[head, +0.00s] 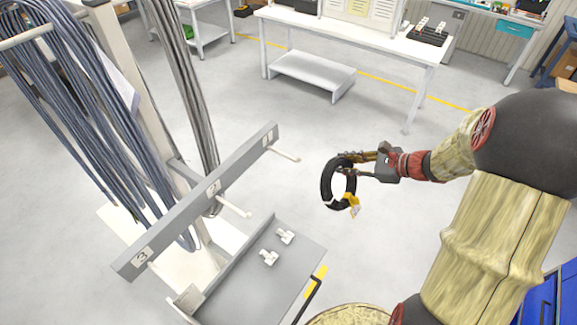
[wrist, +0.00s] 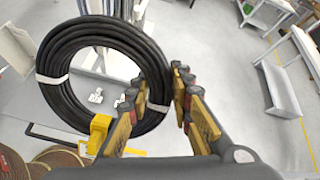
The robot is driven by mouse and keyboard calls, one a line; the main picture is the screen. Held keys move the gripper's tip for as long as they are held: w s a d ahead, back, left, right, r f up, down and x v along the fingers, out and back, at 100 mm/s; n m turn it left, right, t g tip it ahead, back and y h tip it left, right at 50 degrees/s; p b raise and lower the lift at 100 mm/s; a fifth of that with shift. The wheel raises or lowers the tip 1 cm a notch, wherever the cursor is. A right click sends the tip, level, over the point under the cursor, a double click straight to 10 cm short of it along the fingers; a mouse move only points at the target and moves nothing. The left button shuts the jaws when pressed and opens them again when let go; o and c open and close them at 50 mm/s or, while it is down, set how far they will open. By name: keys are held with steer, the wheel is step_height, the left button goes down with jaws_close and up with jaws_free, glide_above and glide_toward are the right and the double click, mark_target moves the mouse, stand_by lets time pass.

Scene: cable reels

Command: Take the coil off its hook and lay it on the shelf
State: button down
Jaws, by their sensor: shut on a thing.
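The coil (head: 326,187) is a black ring of cable with white tape bands and a yellow tag. My gripper (head: 352,168) is shut on its upper right side in the head view. The coil hangs in the air, apart from the hooks. In the wrist view the coil (wrist: 62,100) fills the left, its right side between my fingers (wrist: 160,105). A grey bar (head: 190,208) numbered 1 to 3 carries pale hooks; hook 1 (head: 284,154) and hook 2 (head: 234,207) are bare. The grey shelf (head: 235,293) lies below the bar, with small white pieces (head: 269,258) on it.
Bundles of grey-blue cable (head: 75,110) hang on a rack at the left. A white bench (head: 350,37) stands at the back, with a low white step (head: 312,72) under it. A yellow-black strip (head: 314,288) marks the shelf's right side. Floor around the coil is clear.

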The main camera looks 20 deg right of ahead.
steer(key=p, duration=0.2)
steer(key=shift+s+d+r+g+h+p, duration=0.1)
steer(key=shift+r+g+h+p, duration=0.25)
steer(key=shift+g+h+p, duration=0.05)
steer(key=g+p, duration=0.1)
steer(key=p, duration=0.1)
steer(key=h+p, duration=0.1)
steer(key=p, duration=0.1)
steer(key=g+h+p, duration=0.1)
steer(key=p, duration=0.1)
steer(key=shift+s+d+g+p, duration=0.25)
steer(key=shift+s+g+p, duration=0.05)
steer(key=shift+s+p, duration=0.1)
steer(key=shift+d+f+g+h, duration=0.1)
steer(key=shift+d+g+h, duration=0.05)
steer(key=shift+g+h, duration=0.15)
steer(key=shift+s+f+g, duration=0.2)
steer(key=shift+s+g, duration=0.05)
steer(key=shift+g, duration=0.05)
steer(key=shift+d+h, duration=0.15)
steer(key=shift+h, duration=0.15)
steer(key=shift+s+d+g+h, duration=0.15)
steer(key=shift+s+g+h, duration=0.15)
steer(key=shift+g+h, duration=0.55)
steer(key=shift+s+d+g+h, duration=0.25)
steer(key=shift+g+h, duration=0.2)
steer(key=shift+g, duration=0.25)
steer(key=shift+s+d+g+h, duration=0.2)
steer(key=shift+g+h, duration=0.2)
steer(key=shift+g, duration=0.25)
